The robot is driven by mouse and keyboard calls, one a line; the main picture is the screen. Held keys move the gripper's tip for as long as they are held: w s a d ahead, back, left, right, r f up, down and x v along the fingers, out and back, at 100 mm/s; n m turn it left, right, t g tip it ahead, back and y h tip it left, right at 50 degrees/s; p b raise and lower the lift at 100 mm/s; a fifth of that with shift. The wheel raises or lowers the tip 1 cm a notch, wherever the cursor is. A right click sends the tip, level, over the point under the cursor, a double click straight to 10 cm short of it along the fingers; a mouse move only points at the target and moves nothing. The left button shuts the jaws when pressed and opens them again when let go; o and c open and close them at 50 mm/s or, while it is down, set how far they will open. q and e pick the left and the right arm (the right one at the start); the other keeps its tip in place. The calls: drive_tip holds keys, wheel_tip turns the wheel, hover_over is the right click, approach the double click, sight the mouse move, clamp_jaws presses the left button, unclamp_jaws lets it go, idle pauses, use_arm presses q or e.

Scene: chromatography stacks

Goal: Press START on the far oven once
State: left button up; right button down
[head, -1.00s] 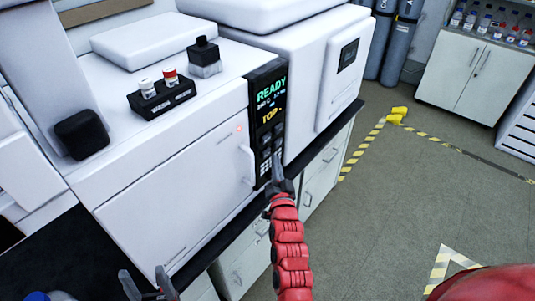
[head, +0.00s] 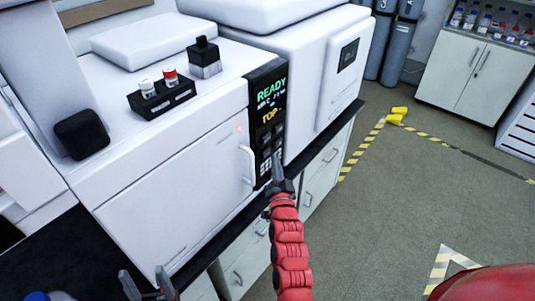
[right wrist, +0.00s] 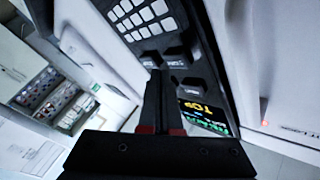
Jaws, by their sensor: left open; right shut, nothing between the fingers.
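A white oven (head: 175,185) with a black control panel (head: 253,140) fills the middle of the head view. The lit screen (head: 270,98) reads READY and TOP, with smaller text between. My right gripper (head: 277,160) is shut and empty, its tips in front of the panel's lower buttons. In the right wrist view the panel appears inverted, with a white keypad (right wrist: 143,18), dark labelled buttons (right wrist: 177,60) and the screen (right wrist: 205,113). The fingertips (right wrist: 160,76) overlap the button area; contact cannot be told. My left gripper (head: 146,283) is open at the bottom left.
Another white unit (head: 340,75) stands just right of the panel.

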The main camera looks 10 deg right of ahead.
drive_tip(key=shift+w, duration=0.1)
idle(0.5)
drive_tip(key=shift+w+a, duration=0.25)
drive_tip(key=shift+w+a+b, duration=0.25)
drive_tip(key=shift+w+b, duration=0.1)
idle(0.9)
drive_tip(key=shift+s+d+b, duration=0.3)
drive_tip(key=shift+s+d, duration=0.2)
drive_tip(key=shift+s, duration=0.2)
drive_tip(key=s+d+b, duration=0.1)
drive_tip(key=s, duration=0.1)
drive_tip(key=s+d+b, duration=0.1)
drive_tip(key=s+d, duration=0.1)
idle(0.5)
